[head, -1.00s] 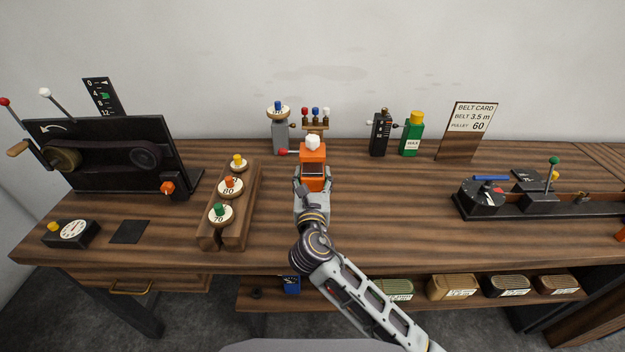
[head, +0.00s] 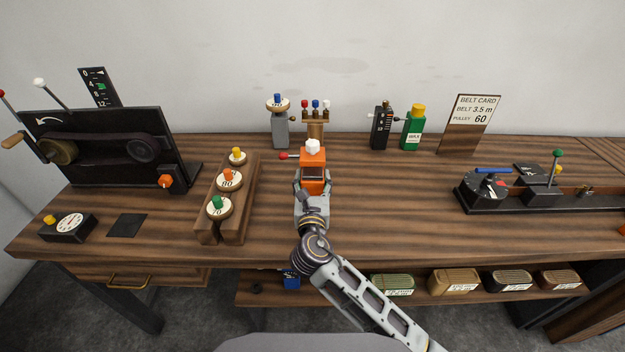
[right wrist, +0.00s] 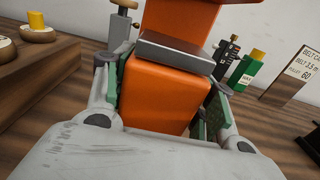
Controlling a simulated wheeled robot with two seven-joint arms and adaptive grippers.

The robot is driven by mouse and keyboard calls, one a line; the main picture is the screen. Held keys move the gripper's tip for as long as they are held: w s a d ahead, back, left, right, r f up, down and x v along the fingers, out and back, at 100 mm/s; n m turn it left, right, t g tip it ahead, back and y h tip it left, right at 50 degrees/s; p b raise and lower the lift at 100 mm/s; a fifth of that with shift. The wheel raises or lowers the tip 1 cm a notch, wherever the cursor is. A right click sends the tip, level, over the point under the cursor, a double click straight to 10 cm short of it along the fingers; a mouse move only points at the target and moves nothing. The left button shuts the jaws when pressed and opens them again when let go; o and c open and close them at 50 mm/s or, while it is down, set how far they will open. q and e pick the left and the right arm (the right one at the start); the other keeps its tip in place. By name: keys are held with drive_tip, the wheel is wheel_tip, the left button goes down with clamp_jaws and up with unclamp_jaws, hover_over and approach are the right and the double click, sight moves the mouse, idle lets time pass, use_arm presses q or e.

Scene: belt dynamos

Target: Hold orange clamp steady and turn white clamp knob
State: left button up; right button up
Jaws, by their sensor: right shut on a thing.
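The orange clamp (head: 313,178) stands upright on the wooden bench near the middle. Its white knob (head: 313,146) sits on top, and a red-tipped lever (head: 284,156) sticks out to its left. My right gripper (head: 312,191) is shut on the clamp's lower orange body. In the right wrist view the orange clamp (right wrist: 165,98) fills the space between the green-padded fingers, below a grey plate. The white knob is out of the right wrist view. My left gripper is not in view.
A wooden rack (head: 210,231) with several knobbed discs stands left of the clamp. A grey post (head: 280,130) and a small stand of coloured pegs (head: 317,128) are behind it. The bench to the right is clear up to the black fixture (head: 487,190).

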drive_tip(key=shift+f, duration=0.45)
drive_tip(key=shift+f+b, duration=0.65)
drive_tip(key=shift+f, duration=0.3)
drive_tip(key=shift+f+b, duration=0.45)
drive_tip(key=shift+f, duration=0.5)
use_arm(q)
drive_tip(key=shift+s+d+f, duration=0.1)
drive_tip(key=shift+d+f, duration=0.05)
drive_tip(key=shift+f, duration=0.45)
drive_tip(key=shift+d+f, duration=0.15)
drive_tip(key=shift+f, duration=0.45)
use_arm(e)
drive_tip(key=shift+f, duration=0.6)
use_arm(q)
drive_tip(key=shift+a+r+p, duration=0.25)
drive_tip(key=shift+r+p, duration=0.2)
use_arm(e)
drive_tip(key=shift+f, duration=0.1)
